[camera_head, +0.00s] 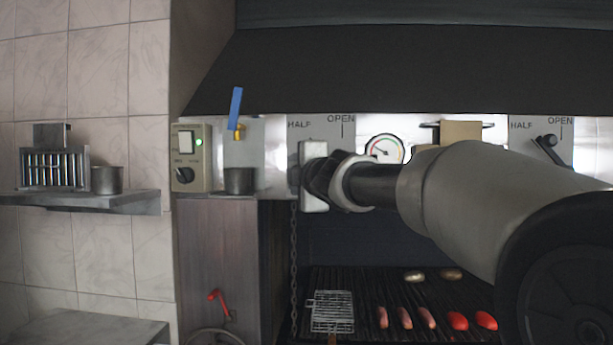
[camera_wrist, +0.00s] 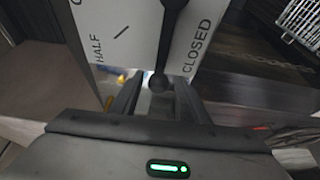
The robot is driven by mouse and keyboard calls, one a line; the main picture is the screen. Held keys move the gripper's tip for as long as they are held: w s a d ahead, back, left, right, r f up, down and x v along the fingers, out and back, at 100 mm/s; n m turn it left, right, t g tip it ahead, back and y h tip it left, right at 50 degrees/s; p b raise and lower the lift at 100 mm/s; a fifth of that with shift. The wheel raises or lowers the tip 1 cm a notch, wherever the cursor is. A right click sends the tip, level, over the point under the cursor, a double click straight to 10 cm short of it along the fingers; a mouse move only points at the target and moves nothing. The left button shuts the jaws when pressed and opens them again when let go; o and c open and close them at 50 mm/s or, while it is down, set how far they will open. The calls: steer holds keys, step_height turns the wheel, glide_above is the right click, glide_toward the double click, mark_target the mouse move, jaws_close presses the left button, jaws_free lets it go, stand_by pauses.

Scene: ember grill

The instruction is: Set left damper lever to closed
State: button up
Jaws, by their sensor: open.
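The left damper plate (camera_head: 318,130) shows its HALF and OPEN marks in the head view, with its lever hidden behind my gripper (camera_head: 313,176). In the wrist view the plate (camera_wrist: 110,20) shows HALF and CLOSED. The black left damper lever (camera_wrist: 166,45) runs between the HALF tick and the CLOSED word and ends in a round knob. My gripper (camera_wrist: 157,92) is open, with one finger on each side of the knob. I cannot tell whether either finger touches it. Any tick beside CLOSED is not visible.
The right damper lever (camera_head: 548,148) is on the far right. A gauge (camera_head: 385,149) sits between the dampers. A blue-handled valve (camera_head: 236,108) and a control box (camera_head: 190,158) are left of the left plate. A chain (camera_head: 294,255) hangs below. The grill (camera_head: 375,295) holds food.

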steer(key=p+v, duration=0.2)
steer(key=v, duration=1.4)
steer(key=shift+s, duration=0.4)
steer(key=shift+d, duration=0.2)
steer(key=s+d+f+m+g+h, duration=0.2)
steer(key=s+d+f+m+h, duration=0.15)
steer(key=d+f+m, duration=0.4)
steer(key=s+d+f+m+g+h, duration=0.1)
steer(key=s+d+f+m+h, duration=0.2)
steer(key=d+f+m+h, duration=0.4)
steer(key=s+d+f+m+g+y, duration=0.2)
steer(key=s+f+m+g, duration=0.6)
steer(key=s+f, duration=0.8)
steer(key=shift+s+d+f+y, duration=0.3)
steer(key=shift+s+y, duration=0.45)
steer(key=shift+s, duration=0.3)
